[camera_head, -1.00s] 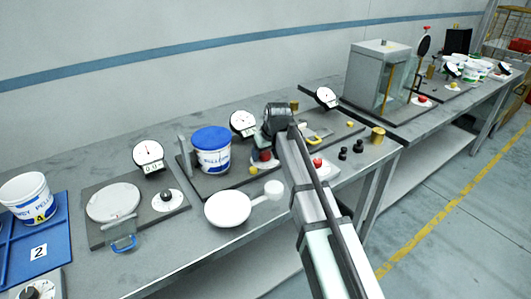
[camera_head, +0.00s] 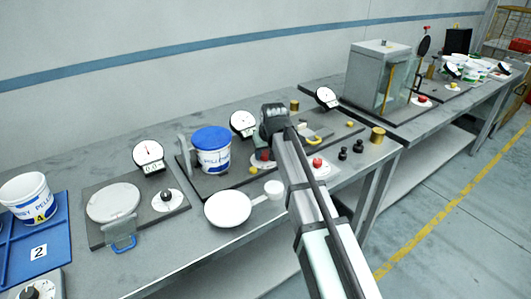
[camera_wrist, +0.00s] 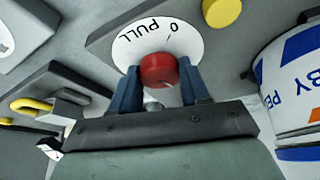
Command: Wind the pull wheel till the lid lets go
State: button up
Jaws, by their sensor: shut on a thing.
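The pull wheel (camera_wrist: 158,70) is a red knob on a white dial marked "PULL" and "0" (camera_wrist: 150,38) in the wrist view. My gripper (camera_wrist: 160,85) has its two blue fingers shut on the red knob, one on each side. In the head view the red knob (camera_head: 263,154) shows beside my gripper, mostly covered by it. The white tub with the blue lid (camera_head: 211,139) stands upright just left of my gripper on a dark plate. The lid appears to sit on the tub. The tub's side also shows in the wrist view (camera_wrist: 292,80).
A yellow knob (camera_head: 253,169) sits by the tub. A dial gauge (camera_head: 243,123) stands behind it. A white scoop (camera_head: 232,207) lies in front. A red button (camera_head: 317,163), black weights (camera_head: 343,153) and a brass cylinder (camera_head: 377,135) are to the right.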

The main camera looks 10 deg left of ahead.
jog(key=m+h, duration=0.1)
jog(key=m, duration=0.2)
jog(key=shift+a+m, duration=0.1)
jog(key=shift+m, duration=0.2)
jog(key=o, duration=1.1)
jog(key=shift+t, duration=0.3)
jog(key=shift+c, duration=0.2)
jog(key=shift+r, duration=0.1)
jog(key=v, duration=1.3)
jog(key=shift+a+r, duration=0.15)
jog(key=shift+r, duration=0.2)
